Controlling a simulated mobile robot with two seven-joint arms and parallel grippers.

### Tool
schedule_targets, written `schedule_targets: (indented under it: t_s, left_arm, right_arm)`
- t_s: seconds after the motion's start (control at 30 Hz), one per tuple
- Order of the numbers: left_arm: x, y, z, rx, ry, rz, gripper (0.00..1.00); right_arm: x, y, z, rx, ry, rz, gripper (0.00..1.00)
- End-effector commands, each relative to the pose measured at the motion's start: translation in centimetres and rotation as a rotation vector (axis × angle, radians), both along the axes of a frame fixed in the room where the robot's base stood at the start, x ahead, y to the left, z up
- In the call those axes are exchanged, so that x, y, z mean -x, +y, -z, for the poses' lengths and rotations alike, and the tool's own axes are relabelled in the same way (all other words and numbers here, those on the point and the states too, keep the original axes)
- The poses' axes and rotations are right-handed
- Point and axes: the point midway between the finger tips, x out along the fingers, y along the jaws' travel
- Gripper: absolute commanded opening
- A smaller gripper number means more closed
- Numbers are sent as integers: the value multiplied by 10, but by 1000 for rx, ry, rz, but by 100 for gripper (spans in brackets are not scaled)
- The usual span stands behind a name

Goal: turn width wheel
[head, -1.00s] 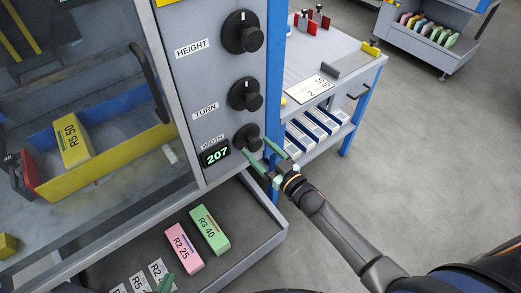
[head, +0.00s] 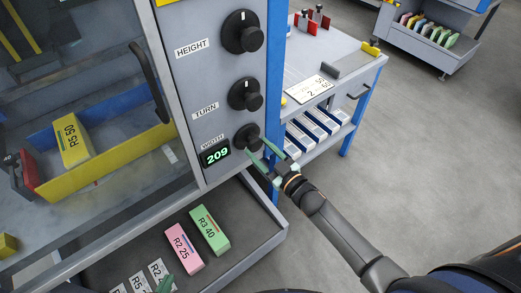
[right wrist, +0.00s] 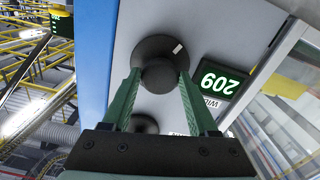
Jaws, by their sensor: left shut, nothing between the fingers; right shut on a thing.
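The width wheel (head: 246,135) is a black knob low on the grey panel, beside its WIDTH label. Its green display (head: 215,154) reads 209. My right gripper (head: 262,154) is shut on the wheel's knob. In the right wrist view the green fingers of my right gripper (right wrist: 160,82) lie on either side of the knob of the width wheel (right wrist: 157,50), whose white mark points to the upper right.
The TURN knob (head: 244,94) and HEIGHT knob (head: 242,32) sit above on the same panel. A tray (head: 268,240) below holds a pink block (head: 184,248) and a green block (head: 209,231). A side table (head: 330,75) stands to the right, with open floor beyond.

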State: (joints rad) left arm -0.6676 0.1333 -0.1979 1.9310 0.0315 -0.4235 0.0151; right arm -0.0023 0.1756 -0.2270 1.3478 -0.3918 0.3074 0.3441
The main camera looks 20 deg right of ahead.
Motion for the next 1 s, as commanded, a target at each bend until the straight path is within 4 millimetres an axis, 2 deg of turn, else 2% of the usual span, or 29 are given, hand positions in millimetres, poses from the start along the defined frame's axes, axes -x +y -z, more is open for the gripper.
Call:
schedule_targets:
  t_s: [0.1,0.37,0.4,0.67,1.0]
  left_arm:
    - [-1,0,-1,0,-2,0,0]
    - [-2,-1,-3,2,-7,0,0]
    - [-2,-1,-3,3,-7,1,0]
    - [-2,-2,-3,3,-6,2,0]
    - [-1,-2,-2,3,-3,3,0]
  right_arm:
    - [0,0,1,51,-18,0,4]
    - [0,0,1,58,-20,0,4]
    - [0,0,1,57,-20,0,61]
    - [0,0,0,56,-19,0,89]
    - [5,-2,1,56,-18,0,89]
